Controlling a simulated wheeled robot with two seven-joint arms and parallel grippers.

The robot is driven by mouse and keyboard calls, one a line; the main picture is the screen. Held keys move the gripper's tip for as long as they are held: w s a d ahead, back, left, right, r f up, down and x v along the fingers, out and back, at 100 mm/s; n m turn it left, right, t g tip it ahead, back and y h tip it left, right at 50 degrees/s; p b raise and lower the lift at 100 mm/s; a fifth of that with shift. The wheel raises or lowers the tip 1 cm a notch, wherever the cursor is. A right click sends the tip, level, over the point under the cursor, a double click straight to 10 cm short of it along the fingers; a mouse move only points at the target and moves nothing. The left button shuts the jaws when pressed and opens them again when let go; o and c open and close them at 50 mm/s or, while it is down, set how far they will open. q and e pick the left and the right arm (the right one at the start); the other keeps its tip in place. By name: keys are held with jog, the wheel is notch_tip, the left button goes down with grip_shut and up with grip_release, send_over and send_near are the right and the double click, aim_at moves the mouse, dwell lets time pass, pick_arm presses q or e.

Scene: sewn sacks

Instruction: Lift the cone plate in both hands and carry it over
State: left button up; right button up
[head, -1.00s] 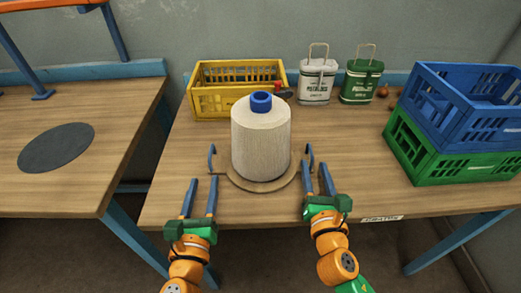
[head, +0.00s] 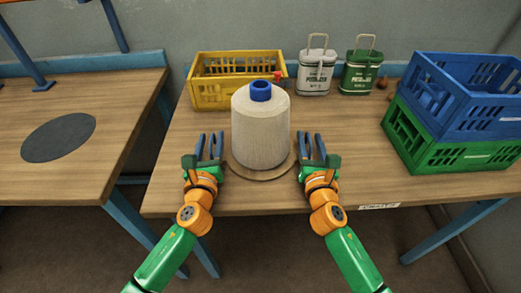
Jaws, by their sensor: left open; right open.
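The cone plate (head: 260,178) is a round brown plate near the front edge of the right table. A large cream thread cone (head: 261,135) with a blue top (head: 260,91) stands upright on it and hides most of it. My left gripper (head: 209,146) is open at the plate's left side. My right gripper (head: 312,147) is open at its right side. The plate's side handles, seen earlier, are now hidden behind or between the fingers. I cannot tell whether the fingers touch them.
A yellow crate (head: 210,97) stands behind the cone, with a white tin (head: 316,74) and a green tin (head: 358,76) beside it. Blue (head: 470,117) and green (head: 450,158) crates are stacked at right. Across a gap, the left table bears a dark round mat (head: 58,137) and is otherwise mostly clear.

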pick_arm(q)
jog(key=shift+w, duration=0.2)
pick_arm(e)
jog(key=shift+w, duration=0.1)
pick_arm(q)
grip_shut()
pick_arm(e)
grip_shut()
dwell(1.0)
